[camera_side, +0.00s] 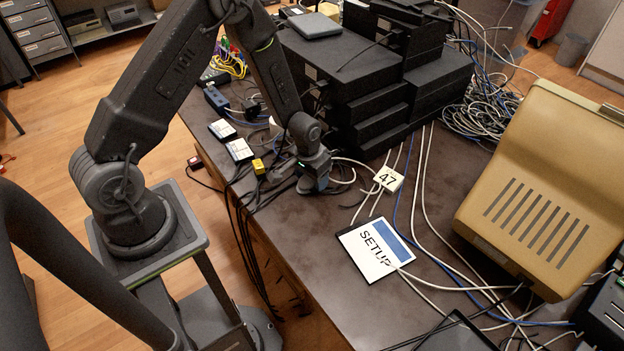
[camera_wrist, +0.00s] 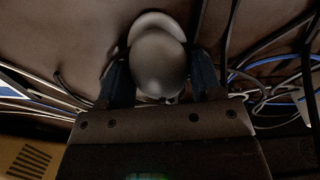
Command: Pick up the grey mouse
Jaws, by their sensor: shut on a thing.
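The grey mouse (camera_wrist: 160,64) is a smooth, rounded body in the middle of the wrist view. My gripper (camera_wrist: 160,80) is shut on it, with one dark finger against each side. A paler rounded edge shows just beyond the mouse. In the side view my gripper (camera_side: 312,180) points down at the table near its left edge, among cables. The mouse cannot be made out there. I cannot tell whether it still touches the table.
Black boxes (camera_side: 365,100) are stacked behind my gripper. Loose cables run around it. A SETUP card (camera_side: 375,250) and a tag marked 47 (camera_side: 388,179) lie to its right. A beige case (camera_side: 545,190) stands at the right.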

